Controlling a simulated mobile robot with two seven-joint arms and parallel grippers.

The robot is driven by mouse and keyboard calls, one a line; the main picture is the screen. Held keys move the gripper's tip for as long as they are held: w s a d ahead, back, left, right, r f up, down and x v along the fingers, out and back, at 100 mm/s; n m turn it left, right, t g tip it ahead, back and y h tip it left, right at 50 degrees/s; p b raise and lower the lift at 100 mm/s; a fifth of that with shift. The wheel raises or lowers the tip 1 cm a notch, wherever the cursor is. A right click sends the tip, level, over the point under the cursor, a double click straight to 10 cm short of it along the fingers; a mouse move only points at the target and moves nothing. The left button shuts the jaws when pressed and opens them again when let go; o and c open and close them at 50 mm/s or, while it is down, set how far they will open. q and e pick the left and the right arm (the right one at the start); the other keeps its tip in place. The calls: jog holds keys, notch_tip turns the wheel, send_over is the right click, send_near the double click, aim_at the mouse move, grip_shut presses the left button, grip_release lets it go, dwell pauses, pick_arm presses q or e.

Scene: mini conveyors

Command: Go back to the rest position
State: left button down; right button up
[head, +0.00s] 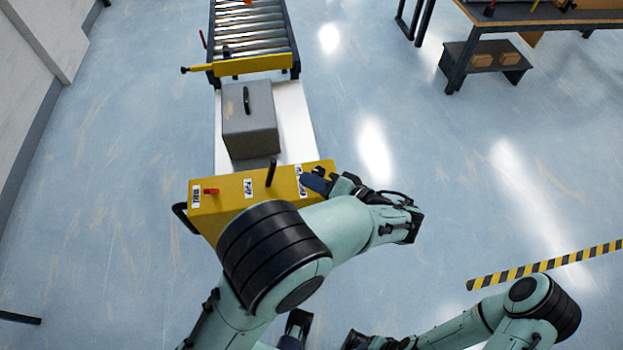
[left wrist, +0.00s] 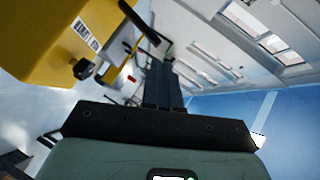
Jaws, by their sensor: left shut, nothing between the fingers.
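My left arm reaches in from the lower left. Its gripper (head: 316,183) points left, beside the right end of the yellow control box (head: 228,201) and close to its labelled face. I cannot tell whether it touches the box. In the left wrist view the two dark fingers (left wrist: 164,85) lie together, empty, with the yellow box (left wrist: 50,45) at the upper left. My right arm lies folded along the bottom right. Its dark end (head: 360,341) is partly cut off by the lower edge, and its fingers cannot be made out.
A grey box with a handle (head: 249,135) stands on the white conveyor section (head: 295,125) behind the control box. A yellow bar (head: 250,66) crosses before the rollers (head: 250,30). A workbench (head: 540,12) stands at upper right. Open floor (head: 450,170) lies to the right.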

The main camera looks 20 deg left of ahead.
pick_arm(q)
jog(key=shift+f, duration=0.1)
dwell(0.5)
jog(key=s+a+f+m+g+h+p, duration=0.1)
jog(key=s+a+f+m+g+h, duration=0.2)
jog(key=f, duration=0.7)
jog(key=s+f+g+h+p, duration=0.1)
jog(key=s+f+g+h, duration=0.3)
jog(key=f, duration=0.6)
jog(key=s+d+f+n+t+h+p, duration=0.1)
jog(key=s+d+f+n+h+p, duration=0.1)
jog(key=s+f+h, duration=0.3)
jog(key=s+d+f+n+t+h+p, duration=0.1)
jog(key=s+d+f+n+h+p, duration=0.1)
jog(key=s+f, duration=0.6)
jog(key=shift+s+d+n+h, duration=0.55)
jog(key=shift+s+n+h, duration=0.35)
jog(key=shift+n+h, duration=0.65)
pick_arm(e)
notch_tip(320, 180, up, 7)
jog(key=w, duration=0.2)
jog(key=shift+w, duration=0.35)
pick_arm(q)
jog(key=shift+f+m+h, duration=0.1)
jog(key=shift+m+h, duration=0.15)
